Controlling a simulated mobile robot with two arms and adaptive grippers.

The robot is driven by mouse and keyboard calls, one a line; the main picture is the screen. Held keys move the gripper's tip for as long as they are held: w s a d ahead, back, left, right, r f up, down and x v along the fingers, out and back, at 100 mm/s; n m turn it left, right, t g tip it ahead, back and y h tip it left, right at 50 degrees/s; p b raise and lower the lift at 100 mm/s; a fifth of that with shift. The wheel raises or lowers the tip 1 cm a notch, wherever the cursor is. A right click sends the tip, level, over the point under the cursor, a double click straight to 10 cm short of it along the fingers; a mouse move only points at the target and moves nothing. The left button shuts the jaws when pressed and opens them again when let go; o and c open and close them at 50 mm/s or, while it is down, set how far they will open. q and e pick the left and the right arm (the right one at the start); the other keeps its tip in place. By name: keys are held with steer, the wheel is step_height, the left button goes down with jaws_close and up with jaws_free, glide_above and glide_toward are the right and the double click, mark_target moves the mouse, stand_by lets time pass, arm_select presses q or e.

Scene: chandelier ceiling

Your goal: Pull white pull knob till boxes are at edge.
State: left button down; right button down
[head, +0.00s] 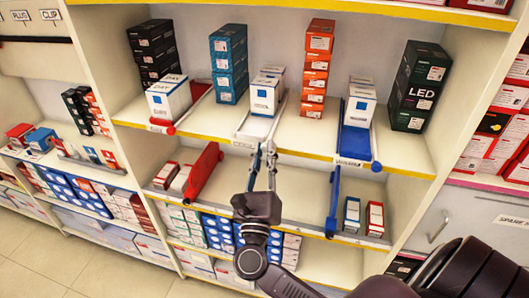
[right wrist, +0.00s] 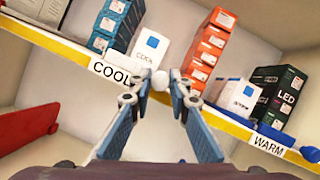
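The white pull knob (right wrist: 160,81) shows in the right wrist view at the shelf's front edge, between the fingertips of my right gripper (right wrist: 160,74). The fingertips appear to touch it on both sides, and the gripper looks shut on it. In the head view my right gripper (head: 264,152) reaches up to the shelf edge at the white pull tray (head: 256,127), and its fingers hide the knob. White boxes (head: 266,93) stand on this tray, set back from the front edge. They also show in the right wrist view (right wrist: 150,46). My left gripper is not in view.
Red-tray white boxes (head: 168,97) stand left and blue-tray boxes (head: 360,103) right. Blue boxes (head: 229,63) and orange boxes (head: 316,66) stand between the trays. A red divider (head: 202,172) and a blue divider (head: 333,203) stand below. The lower shelf's middle is open.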

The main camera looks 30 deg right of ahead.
steer(key=shift+s+a+f, duration=0.1)
steer(key=shift+a, duration=0.1)
steer(key=s+a+b, duration=0.4)
steer(key=s+a, duration=0.5)
steer(key=a, duration=0.1)
steer(key=shift+a, duration=0.3)
steer(key=c, duration=2.1)
jaws_free()
steer(key=v, duration=1.2)
